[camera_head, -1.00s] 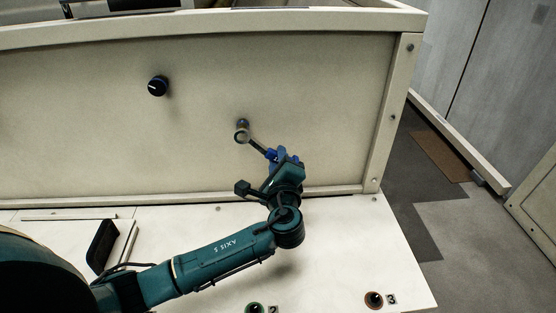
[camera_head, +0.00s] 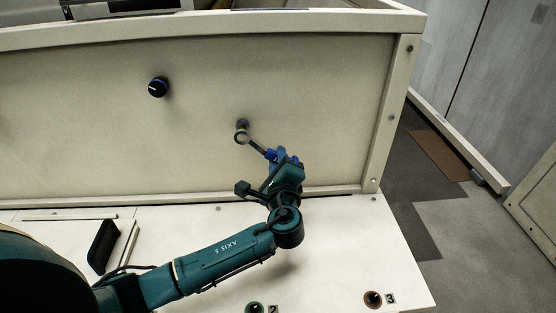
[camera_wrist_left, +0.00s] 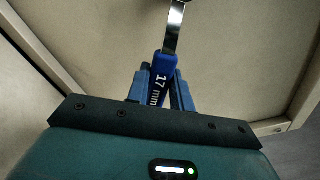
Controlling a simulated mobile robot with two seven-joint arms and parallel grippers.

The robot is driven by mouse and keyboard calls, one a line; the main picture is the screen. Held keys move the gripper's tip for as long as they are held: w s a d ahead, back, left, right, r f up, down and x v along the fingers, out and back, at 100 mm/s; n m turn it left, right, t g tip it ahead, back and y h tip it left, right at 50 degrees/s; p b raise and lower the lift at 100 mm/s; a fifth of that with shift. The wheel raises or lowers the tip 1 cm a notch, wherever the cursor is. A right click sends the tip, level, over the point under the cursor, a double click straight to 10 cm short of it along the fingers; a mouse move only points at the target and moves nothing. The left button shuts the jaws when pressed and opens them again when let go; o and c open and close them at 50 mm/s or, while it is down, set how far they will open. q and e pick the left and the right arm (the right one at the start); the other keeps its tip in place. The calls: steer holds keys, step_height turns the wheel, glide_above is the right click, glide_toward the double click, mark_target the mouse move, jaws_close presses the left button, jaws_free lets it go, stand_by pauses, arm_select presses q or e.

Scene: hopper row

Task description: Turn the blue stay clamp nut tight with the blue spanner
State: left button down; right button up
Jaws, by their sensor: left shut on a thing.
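The blue spanner (camera_head: 258,146) is in my left gripper (camera_head: 276,157), which is shut on its blue handle. The spanner slants up and left from the gripper, and its ring end is at the stay clamp nut (camera_head: 242,124) on the pale panel. I cannot tell whether the ring is fully seated around the nut. In the left wrist view the blue handle (camera_wrist_left: 161,78), marked 17 mm, sits between the fingers (camera_wrist_left: 160,92), and its metal shank runs up out of the picture. The nut is not in the left wrist view. My right gripper is not in view.
A black knob with a white mark (camera_head: 158,87) is on the panel to the left. Below is a pale ledge (camera_head: 330,250) with round controls, one marked 3 (camera_head: 373,299). A black block (camera_head: 103,245) stands at the left. The panel around the spanner is clear.

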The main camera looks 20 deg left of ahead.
arm_select(q)
steer(key=shift+w+a, duration=0.1)
steer(key=shift+w, duration=0.1)
steer(key=shift+w+a, duration=0.15)
steer(key=shift+w, duration=0.15)
steer(key=shift+p, duration=0.3)
stand_by(0.7)
steer(key=shift+w+a, duration=0.1)
steer(key=shift+w, duration=0.15)
steer(key=shift+w+a, duration=0.2)
steer(key=shift+w, duration=0.15)
steer(key=shift+r, duration=0.1)
stand_by(0.6)
